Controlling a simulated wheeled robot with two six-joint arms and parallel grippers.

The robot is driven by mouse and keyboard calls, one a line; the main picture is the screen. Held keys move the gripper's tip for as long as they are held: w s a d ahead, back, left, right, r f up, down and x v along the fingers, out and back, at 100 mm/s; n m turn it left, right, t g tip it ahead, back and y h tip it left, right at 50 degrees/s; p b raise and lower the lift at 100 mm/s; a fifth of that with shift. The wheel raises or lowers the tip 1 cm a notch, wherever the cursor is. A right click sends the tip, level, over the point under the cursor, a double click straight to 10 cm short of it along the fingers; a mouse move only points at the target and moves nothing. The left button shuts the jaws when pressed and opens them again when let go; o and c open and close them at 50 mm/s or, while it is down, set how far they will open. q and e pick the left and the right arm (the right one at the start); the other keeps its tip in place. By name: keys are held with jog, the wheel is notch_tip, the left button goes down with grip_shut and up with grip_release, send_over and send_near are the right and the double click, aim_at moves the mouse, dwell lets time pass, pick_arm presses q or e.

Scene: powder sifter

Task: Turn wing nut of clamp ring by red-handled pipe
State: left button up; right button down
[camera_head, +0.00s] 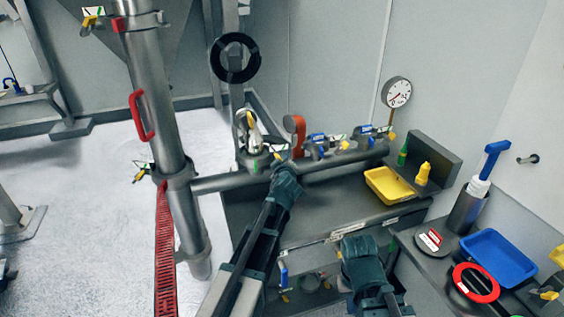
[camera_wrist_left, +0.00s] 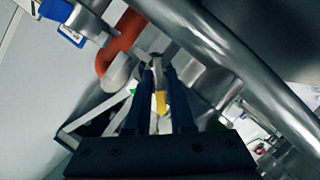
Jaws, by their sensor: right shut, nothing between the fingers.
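A steel pipe fitting with an orange-red handle (camera_head: 296,128) stands at the back of the bench; the handle shows at upper left in the left wrist view (camera_wrist_left: 122,42). Beside it is a clamp with a yellow-tipped wing nut (camera_wrist_left: 160,101). My left gripper (camera_head: 284,168) reaches up to this fitting. In the left wrist view its dark fingers (camera_wrist_left: 160,88) stand on both sides of the wing nut and its grey stem. Whether they press on it is unclear. My right gripper (camera_head: 358,246) is shut and empty over the bench's front edge.
A thick vertical pipe (camera_head: 155,105) with a red side handle (camera_head: 141,115) stands left. A horizontal pipe (camera_head: 222,182) runs along the bench. A yellow tray (camera_head: 388,188), bottles, a gauge (camera_head: 396,92) and a blue tray (camera_head: 498,256) are at right.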

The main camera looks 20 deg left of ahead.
pick_arm(q)
grip_shut()
jog(key=shift+m+g+y+p, duration=0.4)
jog(key=shift+m+g+p, duration=0.25)
jog(key=shift+m, duration=0.45)
jog(key=m+g+y, duration=0.1)
jog(key=m, duration=0.2)
jog(key=shift+d+y+p, duration=0.1)
jog(key=shift+y+p, duration=0.3)
jog(key=m+g+y, duration=0.1)
jog(key=m+y, duration=0.1)
jog(key=m, duration=0.1)
jog(key=shift+f+g+b, duration=0.1)
jog(key=shift+g+b, duration=0.15)
jog(key=shift+b, duration=0.05)
jog(key=shift+m+g+y+b, duration=0.3)
jog(key=shift+m+y+b, duration=0.55)
jog(key=shift+m, duration=0.75)
jog(key=shift+y, duration=0.25)
